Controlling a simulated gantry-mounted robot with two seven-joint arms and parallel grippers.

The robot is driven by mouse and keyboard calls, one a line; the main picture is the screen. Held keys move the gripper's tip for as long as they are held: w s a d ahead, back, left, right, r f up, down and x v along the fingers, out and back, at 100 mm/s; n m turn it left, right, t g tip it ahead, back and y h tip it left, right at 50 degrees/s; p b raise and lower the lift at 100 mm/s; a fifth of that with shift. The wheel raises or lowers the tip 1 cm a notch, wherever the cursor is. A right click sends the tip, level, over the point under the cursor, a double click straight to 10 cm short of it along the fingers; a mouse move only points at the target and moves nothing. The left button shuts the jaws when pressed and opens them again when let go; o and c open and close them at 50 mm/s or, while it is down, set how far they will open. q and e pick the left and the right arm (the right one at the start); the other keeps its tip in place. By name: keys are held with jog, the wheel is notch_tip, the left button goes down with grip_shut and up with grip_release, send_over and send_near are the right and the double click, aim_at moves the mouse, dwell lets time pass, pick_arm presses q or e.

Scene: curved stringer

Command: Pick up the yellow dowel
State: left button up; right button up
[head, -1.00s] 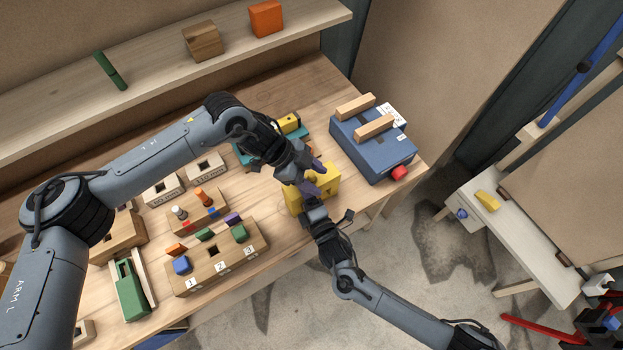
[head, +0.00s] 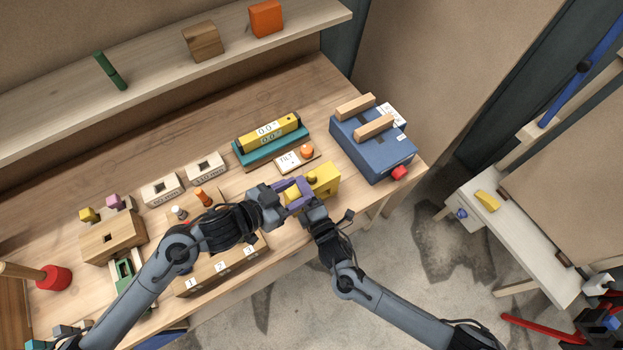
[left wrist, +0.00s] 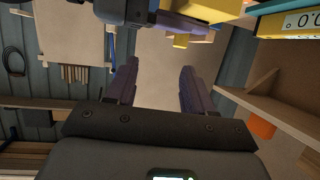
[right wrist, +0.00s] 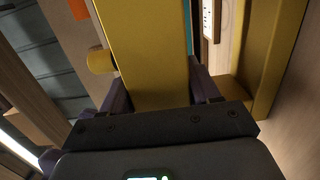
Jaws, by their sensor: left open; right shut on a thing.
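A yellow block (head: 322,180) is at the front edge of the bench. My right gripper (head: 312,205) is shut on it, and the block fills its jaws in the right wrist view (right wrist: 155,50). The yellow dowel (right wrist: 100,62) sticks out of the block's left side in that view. In the head view the yellow dowel (head: 292,193) shows between the purple fingers of my left gripper (head: 298,188), which is open beside the block. In the left wrist view the dowel (left wrist: 180,41) appears above the right finger, with empty space between the fingertips (left wrist: 158,68). I cannot tell whether they touch.
A teal stand (head: 270,145) with a yellow level and an orange-knobbed tilt plate (head: 292,162) sit behind. A blue box (head: 372,148) stands to the right. A numbered wooden block (head: 222,270) lies under my left arm. Open floor lies beyond the bench's front edge.

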aim_at(309, 176)
pick_arm(q)
jog(key=shift+n+t+y, duration=0.6)
jog(key=shift+n, duration=0.2)
jog(key=w, duration=0.1)
jog(key=w+f, duration=0.2)
jog(key=w, duration=0.1)
jog(key=shift+d+f, duration=0.25)
jog(key=shift+d+x, duration=0.2)
jog(key=shift+x, duration=2.6)
jog(key=shift+s+r, duration=0.1)
jog(key=shift+s, duration=0.05)
grip_shut()
